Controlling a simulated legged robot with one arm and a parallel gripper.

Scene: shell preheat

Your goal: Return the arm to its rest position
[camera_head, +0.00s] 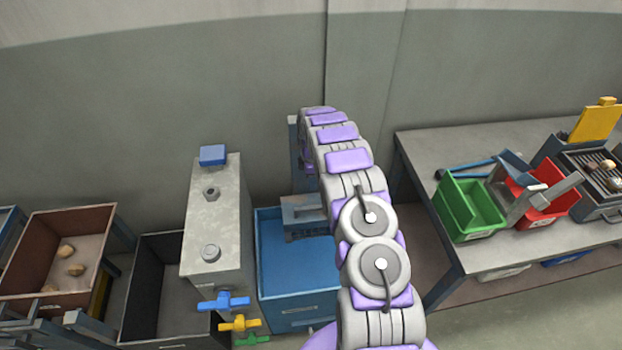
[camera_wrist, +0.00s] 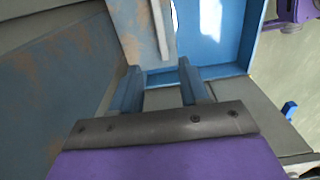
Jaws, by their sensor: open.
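My arm (camera_head: 377,265), grey with purple pads, reaches forward from the bottom of the head view, then bends down at its far end near the wall. My gripper (camera_wrist: 158,78) shows in the wrist view with its two blue-grey fingers apart. I see nothing held between them. The blue bin (camera_head: 296,285) lies left of my arm in the head view, and its blue inside also shows beyond the fingers in the wrist view (camera_wrist: 228,38). The gripper's fingers are not clear in the head view.
A grey cabinet (camera_head: 216,225) with coloured valve handles stands left of the blue bin. Further left are a dark bin (camera_head: 165,280) and a brown bin (camera_head: 40,252) holding shells. A table (camera_head: 430,150) at right carries a green bin (camera_head: 478,218), a red bin (camera_head: 535,215) and a grill (camera_head: 612,208).

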